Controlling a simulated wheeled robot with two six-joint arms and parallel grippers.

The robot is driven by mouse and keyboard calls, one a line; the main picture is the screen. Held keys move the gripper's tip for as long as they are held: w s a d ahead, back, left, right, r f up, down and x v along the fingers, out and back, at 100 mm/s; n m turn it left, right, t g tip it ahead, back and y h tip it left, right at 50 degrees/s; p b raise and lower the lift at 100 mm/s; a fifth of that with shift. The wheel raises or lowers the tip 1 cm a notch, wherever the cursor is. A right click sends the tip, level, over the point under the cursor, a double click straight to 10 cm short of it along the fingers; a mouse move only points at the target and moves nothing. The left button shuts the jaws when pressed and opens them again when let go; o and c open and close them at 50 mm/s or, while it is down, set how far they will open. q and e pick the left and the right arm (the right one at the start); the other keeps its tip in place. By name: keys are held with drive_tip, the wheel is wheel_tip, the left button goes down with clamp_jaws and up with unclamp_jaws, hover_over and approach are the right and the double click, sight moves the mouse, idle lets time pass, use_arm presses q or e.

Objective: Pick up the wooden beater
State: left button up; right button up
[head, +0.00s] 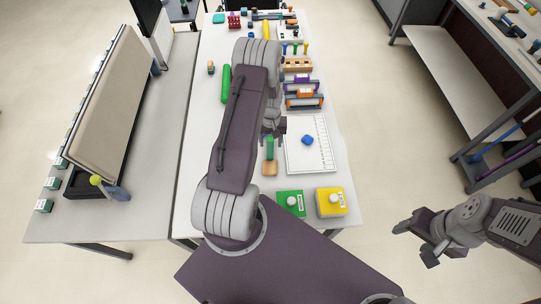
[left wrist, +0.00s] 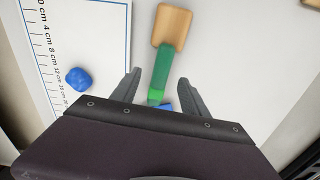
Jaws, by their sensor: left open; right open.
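The wooden beater lies on the white table, with a tan wooden head (head: 270,168) toward the near edge and a green handle (head: 270,150). In the left wrist view its head (left wrist: 172,26) is at the top and the green handle (left wrist: 162,72) runs down between my fingers, with a blue piece at the lower end. My left gripper (head: 271,140) is open over the handle; its fingers (left wrist: 159,76) appear on either side of it, apart from it. The height gap cannot be told. My right gripper (head: 414,246) is open and empty, off the table's right side.
A white ruled board (head: 322,160) with a blue lump (head: 307,140) lies right of the beater. A green box (head: 290,203) and a yellow box (head: 331,202) stand at the near edge. Racks and a peg block (head: 298,64) are farther back. The table's left strip is mostly clear.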

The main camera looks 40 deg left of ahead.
sight(270, 148)
use_arm(q)
drive_tip(key=shift+w+a+f+p, duration=0.1)
drive_tip(key=shift+f+p, duration=0.2)
drive_tip(key=shift+f, duration=1.1)
drive_tip(key=shift+a+f+p, duration=0.1)
drive_tip(key=shift+f+p, duration=0.2)
drive_tip(key=shift+f, duration=1.05)
clamp_jaws()
